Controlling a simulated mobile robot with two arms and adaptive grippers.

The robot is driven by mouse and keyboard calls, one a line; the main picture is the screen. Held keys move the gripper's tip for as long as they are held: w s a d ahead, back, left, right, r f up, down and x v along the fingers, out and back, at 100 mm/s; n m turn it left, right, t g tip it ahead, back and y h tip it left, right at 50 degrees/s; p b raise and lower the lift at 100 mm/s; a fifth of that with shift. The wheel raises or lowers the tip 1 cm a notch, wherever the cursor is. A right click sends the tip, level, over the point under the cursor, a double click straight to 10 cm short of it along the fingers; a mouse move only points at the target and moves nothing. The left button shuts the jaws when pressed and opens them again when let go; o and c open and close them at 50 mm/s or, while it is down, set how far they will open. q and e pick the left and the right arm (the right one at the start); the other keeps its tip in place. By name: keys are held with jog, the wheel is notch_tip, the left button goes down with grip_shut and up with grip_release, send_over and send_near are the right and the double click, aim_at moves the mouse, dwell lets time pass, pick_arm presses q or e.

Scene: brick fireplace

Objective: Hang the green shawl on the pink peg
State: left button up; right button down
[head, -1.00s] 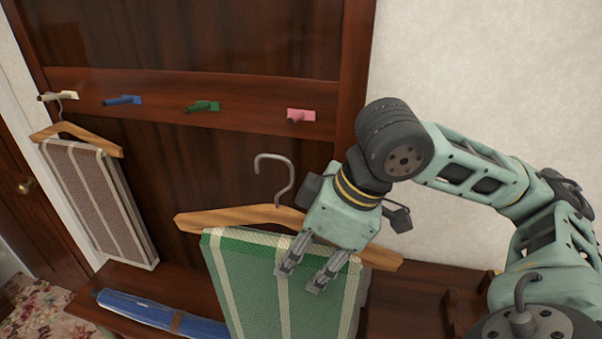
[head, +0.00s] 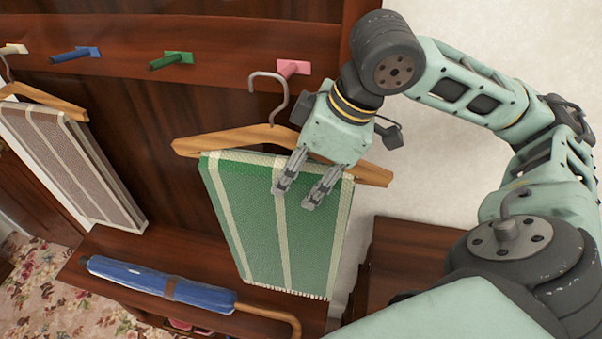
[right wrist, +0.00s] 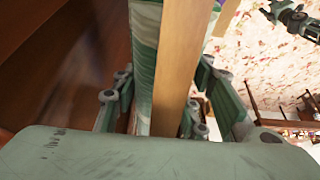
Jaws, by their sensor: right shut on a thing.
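The green shawl (head: 262,226) with cream stripes hangs over a wooden hanger (head: 228,141) with a grey metal hook (head: 281,98). My right gripper (head: 306,190) is shut on the hanger, right of its middle, in front of the shawl. The right wrist view shows the hanger's wood (right wrist: 180,62) between the fingers, with the shawl (right wrist: 144,60) beside it. The pink peg (head: 292,68) is on the rail, just above and right of the hook in the head view. The hook looks free; its depth from the peg is hard to judge.
The rail also has a green peg (head: 171,60), a blue peg (head: 76,54) and a cream peg (head: 14,49). A brown striped shawl (head: 72,165) hangs on a hanger at the left. A blue umbrella (head: 150,278) lies on the wooden bench (head: 200,260) below.

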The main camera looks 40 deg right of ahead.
jog(key=shift+w+d+f+b, duration=0.35)
jog(key=shift+w+d+b, duration=0.05)
jog(key=shift+d+b, duration=0.2)
jog(key=shift+w+d+f+b, duration=0.3)
jog(key=shift+w+d+b, duration=0.45)
jog(key=shift+w, duration=0.1)
jog(key=shift+w+d+f+b, duration=0.15)
jog(key=shift+w+d+b, duration=0.15)
jog(key=shift+d+b, duration=0.15)
jog(key=w+d+b, duration=0.1)
jog(key=w+d+f+b, duration=0.1)
jog(key=shift+w+d+f, duration=0.1)
jog(key=shift+w+d, duration=0.15)
jog(key=shift+d, duration=0.15)
jog(key=c, duration=1)
grip_release()
